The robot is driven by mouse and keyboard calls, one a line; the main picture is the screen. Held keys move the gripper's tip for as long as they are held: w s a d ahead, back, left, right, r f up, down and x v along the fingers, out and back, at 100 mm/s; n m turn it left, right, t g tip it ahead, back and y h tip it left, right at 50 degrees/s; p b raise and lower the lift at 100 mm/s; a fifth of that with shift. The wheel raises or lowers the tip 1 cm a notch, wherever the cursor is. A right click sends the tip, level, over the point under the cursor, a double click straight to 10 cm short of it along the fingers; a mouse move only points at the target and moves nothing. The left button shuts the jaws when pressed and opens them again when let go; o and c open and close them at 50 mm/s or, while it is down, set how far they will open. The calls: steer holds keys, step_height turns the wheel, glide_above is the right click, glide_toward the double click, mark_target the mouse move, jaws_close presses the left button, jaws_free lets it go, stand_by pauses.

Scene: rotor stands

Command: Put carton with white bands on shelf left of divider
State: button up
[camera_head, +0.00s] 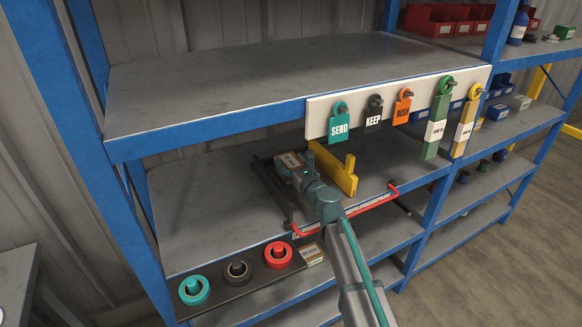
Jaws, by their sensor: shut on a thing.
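My arm reaches over the middle shelf (190,210) from the front. My gripper (294,170) is shut on a small brown carton (290,159) with pale markings at its far end. The gripper hides much of the carton, so I cannot tell whether these markings are white bands, or whether it touches the shelf. The yellow divider (342,177) stands upright on the shelf, just right of the gripper. The carton is left of the divider.
A black rail (270,193) lies left of the gripper; a red bar (350,211) runs along the front. Tags marked SEND (339,125), KEEP (374,115) and RUSH (402,107) hang above. Teal, black and red rings sit on a dark front ledge (215,296). The shelf's left part is clear.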

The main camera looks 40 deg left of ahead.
steer(key=shift+f, duration=0.45)
steer(key=shift+f, duration=0.1)
steer(key=o, duration=1.3)
steer(key=shift+o, duration=0.2)
steer(key=b+v, duration=0.1)
steer(key=v, duration=0.6)
steer(key=shift+d, duration=0.3)
